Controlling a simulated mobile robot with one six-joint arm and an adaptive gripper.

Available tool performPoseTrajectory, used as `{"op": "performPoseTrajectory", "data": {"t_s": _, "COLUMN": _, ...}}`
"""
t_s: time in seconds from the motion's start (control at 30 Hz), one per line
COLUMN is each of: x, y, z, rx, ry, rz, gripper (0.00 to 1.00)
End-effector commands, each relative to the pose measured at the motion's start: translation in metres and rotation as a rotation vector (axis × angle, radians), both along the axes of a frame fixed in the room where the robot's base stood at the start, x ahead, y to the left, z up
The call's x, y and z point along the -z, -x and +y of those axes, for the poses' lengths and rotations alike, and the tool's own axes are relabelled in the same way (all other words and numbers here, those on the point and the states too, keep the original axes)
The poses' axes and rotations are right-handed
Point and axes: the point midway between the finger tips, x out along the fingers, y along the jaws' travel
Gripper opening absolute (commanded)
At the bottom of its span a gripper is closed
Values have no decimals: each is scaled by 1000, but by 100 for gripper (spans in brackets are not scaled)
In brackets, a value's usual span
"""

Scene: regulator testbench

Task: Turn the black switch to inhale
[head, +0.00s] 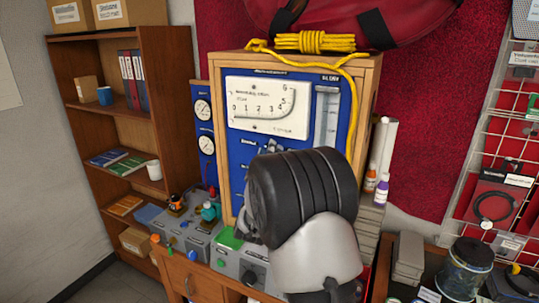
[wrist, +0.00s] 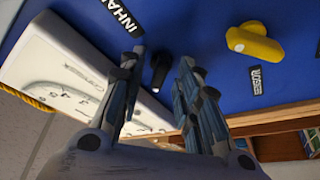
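The black switch (wrist: 160,70) is on the blue panel (wrist: 205,22) in the wrist view. Its pale-tipped end points down in the picture. The INHALE label (wrist: 121,14) lies up and left of it, cut off by the frame edge. My gripper (wrist: 162,62) is open, with one finger on each side of the switch and a visible gap to each. I cannot tell how deep the fingertips reach.
A yellow knob (wrist: 254,43) with a SENSOR label (wrist: 257,78) sits right of my fingers. The white gauge (wrist: 75,70) juts out at left. In the head view, a cluttered bench (head: 190,238) with small bottles stands below the wooden-framed panel (head: 225,150); a yellow rope (head: 352,110) hangs at its right.

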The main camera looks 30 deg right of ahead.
Motion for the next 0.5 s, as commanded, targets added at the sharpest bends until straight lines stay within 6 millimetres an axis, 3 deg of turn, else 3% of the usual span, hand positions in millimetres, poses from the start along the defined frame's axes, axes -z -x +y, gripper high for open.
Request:
{"op": "performPoseTrajectory", "data": {"t_s": 0.2, "x": 0, "y": 0, "z": 0, "rx": 0, "ry": 0, "rz": 0, "gripper": 31}}
{"op": "performPoseTrajectory", "data": {"t_s": 0.5, "x": 0, "y": 0, "z": 0, "rx": 0, "ry": 0, "rz": 0, "gripper": 11}}
